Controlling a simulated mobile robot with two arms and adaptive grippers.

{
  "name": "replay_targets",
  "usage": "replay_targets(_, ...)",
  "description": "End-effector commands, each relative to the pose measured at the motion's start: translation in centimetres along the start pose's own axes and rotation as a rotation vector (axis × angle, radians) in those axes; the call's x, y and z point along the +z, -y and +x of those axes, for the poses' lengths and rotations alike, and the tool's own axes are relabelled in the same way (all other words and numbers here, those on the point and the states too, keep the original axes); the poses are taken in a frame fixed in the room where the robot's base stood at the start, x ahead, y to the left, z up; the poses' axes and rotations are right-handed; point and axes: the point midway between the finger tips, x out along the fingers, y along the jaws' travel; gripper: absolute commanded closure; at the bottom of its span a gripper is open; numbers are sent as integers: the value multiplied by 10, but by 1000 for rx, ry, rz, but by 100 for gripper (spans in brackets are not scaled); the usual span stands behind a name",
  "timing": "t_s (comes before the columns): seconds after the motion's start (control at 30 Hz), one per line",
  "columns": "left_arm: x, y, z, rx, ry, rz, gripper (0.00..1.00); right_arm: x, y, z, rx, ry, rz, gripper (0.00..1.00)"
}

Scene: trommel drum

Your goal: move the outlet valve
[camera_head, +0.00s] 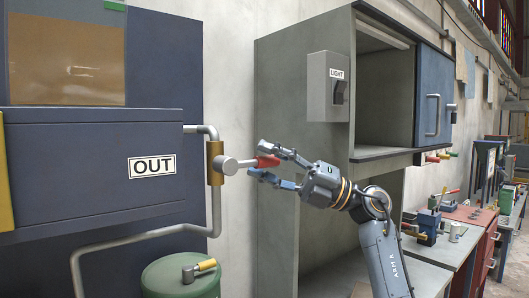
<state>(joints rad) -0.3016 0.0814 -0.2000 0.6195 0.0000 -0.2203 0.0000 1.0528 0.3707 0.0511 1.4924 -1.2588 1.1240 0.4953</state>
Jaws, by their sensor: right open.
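The outlet valve (217,163) is a brass body on a grey pipe, beside a dark blue box with an "OUT" label (152,166). Its lever (240,164) is grey with a red grip (267,161) and points right, about level. My right gripper (264,161) comes from the right with its fingers apart, one above and one below the red grip. I cannot tell whether the fingers touch it. My left gripper is not in view.
A grey cabinet (275,95) with a light switch box (328,87) and a blue door (432,95) stands behind my right arm. A green drum (180,280) with a yellow-handled valve is below the pipe. Workbenches (478,222) with tools line the right.

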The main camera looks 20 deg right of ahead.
Motion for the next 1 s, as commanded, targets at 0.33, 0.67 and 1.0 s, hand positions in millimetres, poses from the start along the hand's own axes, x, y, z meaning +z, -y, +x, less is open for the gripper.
replay_targets(0.33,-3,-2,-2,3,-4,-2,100,0,0,6,0,0,1,55)
replay_targets(0.67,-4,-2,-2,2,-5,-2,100,0,0,6,0,0,1,100)
replay_targets(1.0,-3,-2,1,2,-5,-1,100,-1,3,4,12,11,14,100)
